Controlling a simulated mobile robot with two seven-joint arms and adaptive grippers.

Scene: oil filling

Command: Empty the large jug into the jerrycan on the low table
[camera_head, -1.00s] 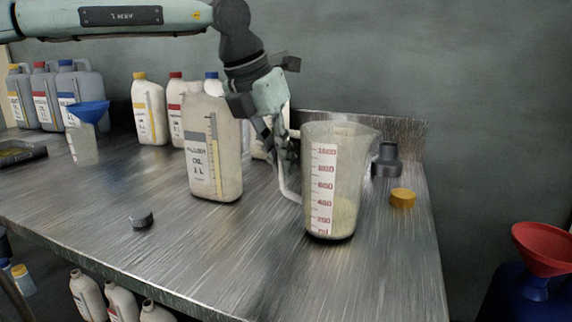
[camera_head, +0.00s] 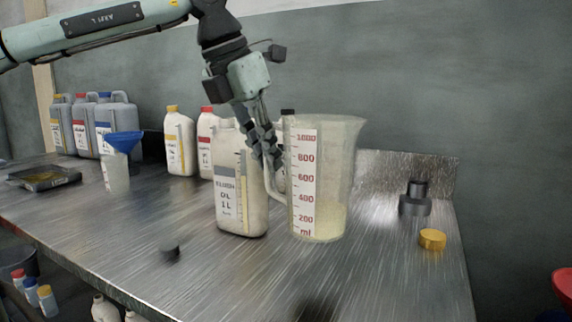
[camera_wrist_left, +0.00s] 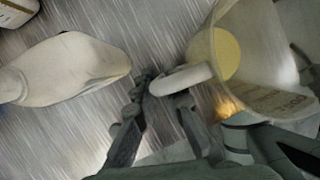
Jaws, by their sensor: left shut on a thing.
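The large jug (camera_head: 330,165) is translucent with a red-marked white scale and a little pale yellow liquid at its bottom. It is upright and appears lifted above the metal bench. My left gripper (camera_head: 272,160) is shut on the jug's handle, on the jug's left side. In the left wrist view the gripper (camera_wrist_left: 160,100) grips the handle, and the jug (camera_wrist_left: 235,60) shows its open mouth and the yellow liquid inside. The jerrycan and low table cannot be made out; only part of a red funnel (camera_head: 564,287) shows at the right edge. My right gripper is not in view.
An oil bottle (camera_head: 240,190) stands close left of the jug on the bench (camera_head: 380,280). A dark cap (camera_head: 169,252), a yellow cap (camera_head: 432,239) and a dark stepped part (camera_head: 415,199) lie on the bench. Jugs, bottles and a blue funnel (camera_head: 124,141) stand at the back left.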

